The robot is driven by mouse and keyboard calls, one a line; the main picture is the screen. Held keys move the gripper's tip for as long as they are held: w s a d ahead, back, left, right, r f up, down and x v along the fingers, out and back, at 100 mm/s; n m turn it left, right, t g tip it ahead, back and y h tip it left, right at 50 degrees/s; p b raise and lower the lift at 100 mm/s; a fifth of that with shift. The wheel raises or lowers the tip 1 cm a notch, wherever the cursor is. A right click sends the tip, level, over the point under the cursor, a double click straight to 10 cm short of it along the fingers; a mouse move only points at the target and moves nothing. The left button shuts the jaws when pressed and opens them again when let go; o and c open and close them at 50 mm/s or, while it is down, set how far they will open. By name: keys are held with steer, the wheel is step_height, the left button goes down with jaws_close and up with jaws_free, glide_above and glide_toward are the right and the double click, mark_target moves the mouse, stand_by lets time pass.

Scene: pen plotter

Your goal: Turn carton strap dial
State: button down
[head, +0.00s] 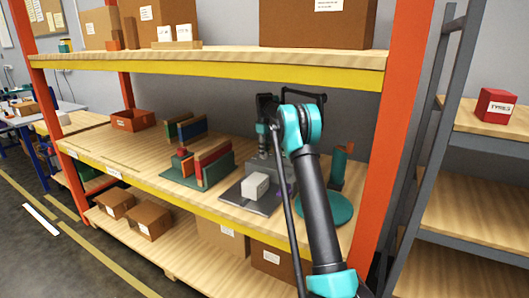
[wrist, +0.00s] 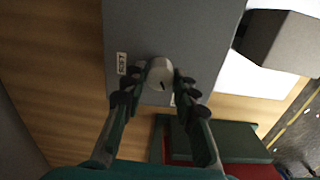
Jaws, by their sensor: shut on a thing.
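The dial (wrist: 160,72) is a pale round knob with a dark mark at its lower edge, on the flat grey face of a machine (wrist: 185,25). The grey machine also shows on the middle shelf in the head view (head: 263,170), partly behind my arm. My gripper (wrist: 154,82) is shut on the dial, with one finger on each side of it. In the head view the dial is hidden. A small white carton (head: 255,186) sits on a grey plate in front of the machine.
Red and green book-like blocks (head: 212,166) stand left of the machine. A teal round base (head: 325,210) is at its right. An orange upright (head: 402,90) bounds the shelf on the right, and the upper shelf edge (head: 200,67) runs above.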

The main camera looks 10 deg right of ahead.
steer(key=shift+m, duration=0.3)
steer(key=m, duration=1.1)
steer(key=shift+m, duration=0.4)
steer(key=m, duration=1.1)
steer(key=shift+m, duration=0.4)
steer(key=c, duration=1.2)
jaws_free()
